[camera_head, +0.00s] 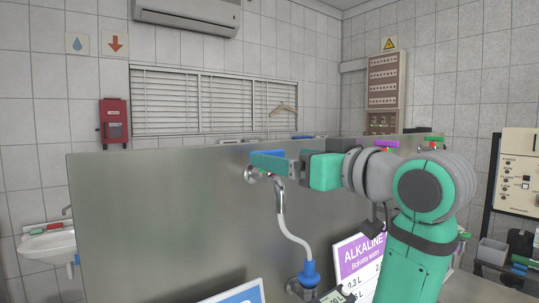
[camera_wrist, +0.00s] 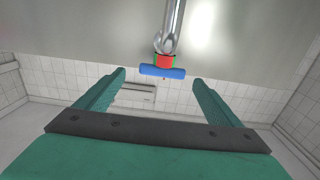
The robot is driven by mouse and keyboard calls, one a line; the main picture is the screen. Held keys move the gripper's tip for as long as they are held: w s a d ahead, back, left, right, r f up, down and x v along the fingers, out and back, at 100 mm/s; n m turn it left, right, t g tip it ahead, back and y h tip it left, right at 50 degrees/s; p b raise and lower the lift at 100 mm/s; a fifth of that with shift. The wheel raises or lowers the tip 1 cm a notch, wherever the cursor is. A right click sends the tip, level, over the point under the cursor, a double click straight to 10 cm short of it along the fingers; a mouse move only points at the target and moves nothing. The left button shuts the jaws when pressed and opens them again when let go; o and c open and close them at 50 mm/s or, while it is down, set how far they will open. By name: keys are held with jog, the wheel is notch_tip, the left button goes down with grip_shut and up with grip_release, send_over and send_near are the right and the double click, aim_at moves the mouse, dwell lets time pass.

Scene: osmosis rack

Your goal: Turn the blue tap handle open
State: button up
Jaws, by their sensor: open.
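The blue tap handle (camera_wrist: 162,72) is a short bar lying crosswise in the wrist view, on a red and green collar below a chrome spout. It sits ahead of and between my two green fingertips, with a gap on each side. In the head view a strip of the blue handle (camera_head: 268,153) shows just above my green finger, which hides the rest. My gripper (camera_head: 262,165) is open at the tap and holds nothing; it also shows in the wrist view (camera_wrist: 159,76). I cannot tell the exact distance from fingertips to handle.
A large steel panel (camera_head: 150,220) stands behind the tap. A pale hose (camera_head: 290,232) with a blue fitting (camera_head: 309,274) hangs below the spout. Purple (camera_head: 386,144) and red (camera_head: 423,138) handles are further right. The ALKALINE sign (camera_head: 360,256) stands beneath my arm. The panel's left part is clear.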

jog(key=x, duration=0.4)
jog(key=shift+a, duration=0.4)
jog(key=shift+x, duration=1.05)
jog(key=shift+d, duration=0.1)
jog(key=shift+w, duration=0.1)
jog(key=shift+c, duration=0.5)
jog(key=c, duration=0.9)
